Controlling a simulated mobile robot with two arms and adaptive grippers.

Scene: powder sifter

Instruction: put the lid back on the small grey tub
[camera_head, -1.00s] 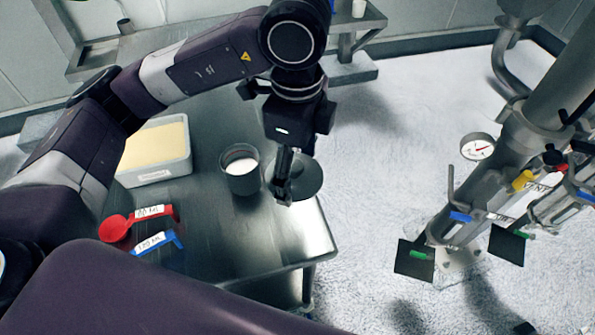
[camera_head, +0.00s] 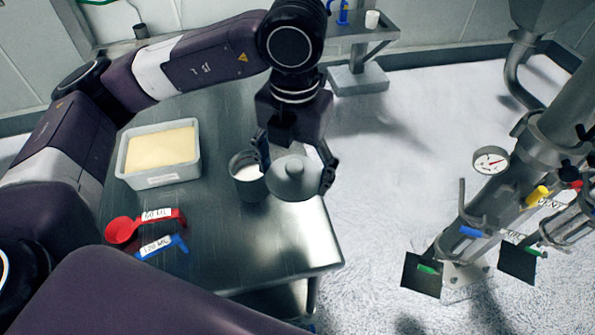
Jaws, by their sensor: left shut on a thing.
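The small grey tub (camera_head: 248,187) stands upright and uncovered on the steel table, with white content inside. My left gripper (camera_head: 295,170) is shut on the lid, one finger on the tub side and the other at the lid's right edge. I cannot tell how high the lid is above the table. My right gripper is not in view.
A tub of yellow powder (camera_head: 161,176) stands at the back left of the table (camera_head: 225,240). A red scoop (camera_head: 124,229) and a blue scoop (camera_head: 162,246) lie at the front left. The front middle is clear. Sifter pipework (camera_head: 510,200) stands at the right.

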